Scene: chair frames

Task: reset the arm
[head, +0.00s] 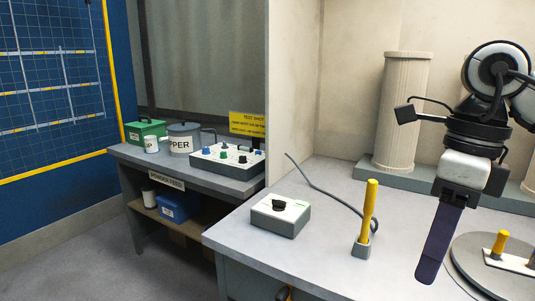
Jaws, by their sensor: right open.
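My right arm comes in from the right edge, and my right gripper (432,265) hangs from it, pointing down above the grey bench (300,245). Its dark fingers overlap from this angle, so the gap between them is hidden. I see nothing held in it. It appears between the yellow-handled tool in its stand and the round plate at the right. My left gripper and left arm are out of view.
A yellow-handled tool (370,205) stands upright in a small grey holder, with a cable running behind. A grey box with a black knob (281,214) sits left of it. A round plate (470,275) is at lower right. A fluted column (402,110) stands behind.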

